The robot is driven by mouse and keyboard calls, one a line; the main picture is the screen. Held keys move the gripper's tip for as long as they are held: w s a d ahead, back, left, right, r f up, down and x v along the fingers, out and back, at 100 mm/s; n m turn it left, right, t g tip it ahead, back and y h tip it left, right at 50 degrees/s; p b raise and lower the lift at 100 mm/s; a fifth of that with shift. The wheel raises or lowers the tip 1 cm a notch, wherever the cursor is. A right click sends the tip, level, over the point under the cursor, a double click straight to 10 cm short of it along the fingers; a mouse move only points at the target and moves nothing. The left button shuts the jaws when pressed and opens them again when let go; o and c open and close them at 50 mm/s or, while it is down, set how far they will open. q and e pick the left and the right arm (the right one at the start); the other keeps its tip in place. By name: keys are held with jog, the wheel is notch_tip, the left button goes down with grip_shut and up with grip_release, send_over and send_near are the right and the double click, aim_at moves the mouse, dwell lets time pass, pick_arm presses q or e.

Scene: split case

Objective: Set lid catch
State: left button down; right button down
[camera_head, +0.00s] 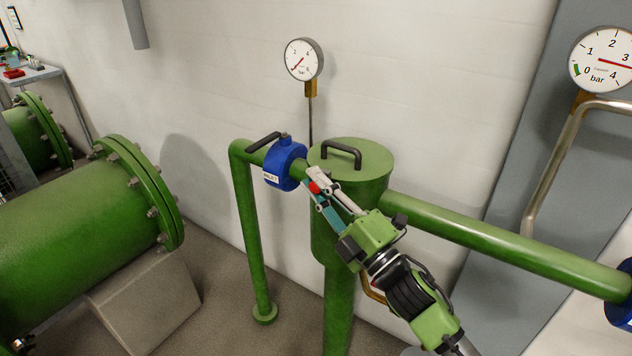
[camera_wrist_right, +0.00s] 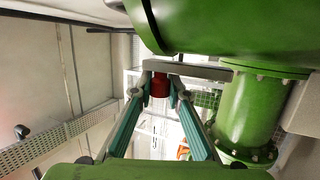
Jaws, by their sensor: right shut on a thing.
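The green upright vessel (camera_head: 322,222) carries a round green lid (camera_head: 372,160) with a black bar handle (camera_head: 341,151). A small red knob (camera_head: 314,187) shows at the vessel's left side, below the lid edge. In the right wrist view the red knob (camera_wrist_right: 160,86) sits under a flat grey bar (camera_wrist_right: 190,69), the lid catch, close under the green body. My right gripper (camera_head: 317,186) reaches in from the lower right, and its teal fingers (camera_wrist_right: 160,92) are shut on the red knob. The catch's far end is partly hidden. My left gripper is not in view.
A blue valve (camera_head: 284,165) with a black lever stands on the green pipe just left of the vessel. A green pipe (camera_head: 500,243) runs right. A gauge (camera_head: 303,60) rises behind; a large flanged green pipe (camera_head: 90,215) lies left. Floor between is free.

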dwell(0.4)
jog(key=c, duration=1.9)
grip_release()
jog(key=shift+w, duration=0.1)
jog(key=shift+d, duration=0.1)
jog(key=shift+s+d+f, duration=0.2)
jog(key=shift+s+f, duration=0.05)
jog(key=shift+s, duration=0.1)
jog(key=v, duration=1.1)
jog(key=shift+s+r, duration=0.1)
